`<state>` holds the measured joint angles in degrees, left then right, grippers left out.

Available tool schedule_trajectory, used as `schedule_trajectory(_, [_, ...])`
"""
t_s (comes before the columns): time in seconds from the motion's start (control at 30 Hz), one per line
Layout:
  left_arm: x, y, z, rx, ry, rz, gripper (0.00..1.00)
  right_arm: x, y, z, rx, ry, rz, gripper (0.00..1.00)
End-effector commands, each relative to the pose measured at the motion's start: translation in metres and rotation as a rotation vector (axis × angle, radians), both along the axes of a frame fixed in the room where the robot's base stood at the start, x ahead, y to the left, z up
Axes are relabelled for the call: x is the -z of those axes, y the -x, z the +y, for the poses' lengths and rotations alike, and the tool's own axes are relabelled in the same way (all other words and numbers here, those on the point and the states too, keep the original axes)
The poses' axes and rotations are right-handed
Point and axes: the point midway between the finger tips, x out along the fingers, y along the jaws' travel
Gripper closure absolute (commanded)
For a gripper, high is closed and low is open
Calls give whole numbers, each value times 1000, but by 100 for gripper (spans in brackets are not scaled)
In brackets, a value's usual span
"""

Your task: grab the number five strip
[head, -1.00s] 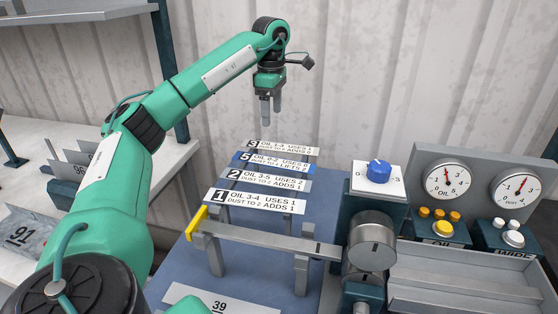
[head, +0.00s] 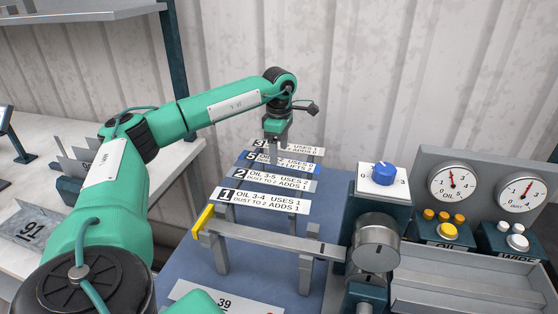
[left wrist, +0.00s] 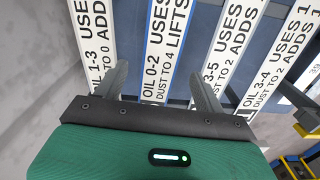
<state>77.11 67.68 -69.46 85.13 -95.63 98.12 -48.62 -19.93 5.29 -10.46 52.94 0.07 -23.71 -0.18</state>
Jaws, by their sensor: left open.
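The number five strip (head: 300,163) is a white label plate with blue edging, reading "OIL 0-2", lying across the rack between strip 3 (head: 306,149) and strip 2 (head: 275,180). In the left wrist view the five strip (left wrist: 168,50) runs between my two finger tips. My left gripper (head: 276,149) is open, pointing down over the left part of that strip. It also shows in the left wrist view (left wrist: 160,75), one finger on each side of the strip, with nothing held. Whether the fingers touch it, I cannot tell. My right gripper is not in view.
Strip 1 (head: 262,201) lies nearest on the rack, close behind a grey bar with a yellow end (head: 203,221). A blue knob (head: 384,174) and two gauges (head: 452,182) stand to the right. A corrugated wall (head: 400,70) is behind.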

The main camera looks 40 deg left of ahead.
Motion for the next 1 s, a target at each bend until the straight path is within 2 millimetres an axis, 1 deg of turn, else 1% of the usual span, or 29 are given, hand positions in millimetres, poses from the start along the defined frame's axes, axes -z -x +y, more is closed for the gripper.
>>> schedule_trajectory(0.03, [7, 1, 0, -1, -1, 3, 29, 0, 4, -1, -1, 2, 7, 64])
schedule_trajectory(0.13, [16, 0, 1, -1, 0, 1, 29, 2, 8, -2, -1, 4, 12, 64])
schedule_trajectory(0.23, [20, 0, 1, -1, 0, 0, 29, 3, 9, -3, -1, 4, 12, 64])
schedule_trajectory(0.4, [20, 0, 1, -1, 0, 0, 29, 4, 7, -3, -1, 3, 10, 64])
schedule_trajectory(0.43, [20, 0, 1, -1, 0, 0, 33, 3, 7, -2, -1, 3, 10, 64])
schedule_trajectory(0.47, [20, 0, 1, -1, 0, 0, 39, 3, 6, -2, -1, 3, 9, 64])
schedule_trajectory(0.6, [20, 0, 1, -1, 0, 0, 66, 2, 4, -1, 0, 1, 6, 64])
schedule_trajectory(0.67, [20, 0, 1, -1, 0, 0, 77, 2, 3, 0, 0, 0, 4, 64])
schedule_trajectory(1.0, [18, 0, 0, -1, 0, -1, 77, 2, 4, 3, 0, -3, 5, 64])
